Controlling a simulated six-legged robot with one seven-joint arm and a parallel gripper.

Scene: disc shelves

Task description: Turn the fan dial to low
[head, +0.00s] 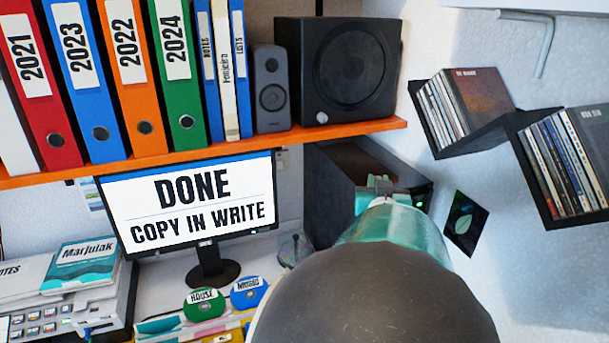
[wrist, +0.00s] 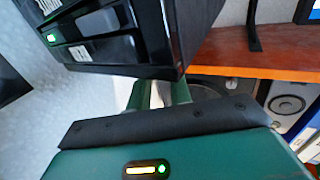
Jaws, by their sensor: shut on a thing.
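The black tower case (head: 335,190) stands under the orange shelf, with a small green light at its front. In the wrist view the tower (wrist: 115,40) fills the upper left, its front slots showing. My gripper (head: 381,187) reaches to the tower's top side in the head view. The dial's face and setting are hidden.
The orange shelf (head: 200,152) with binders and a black speaker (head: 338,70) is above the tower. Disc racks (head: 465,110) hang on the right wall. A monitor (head: 190,205) reading "DONE" stands left. Labelled discs (head: 205,304) lie in front of it.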

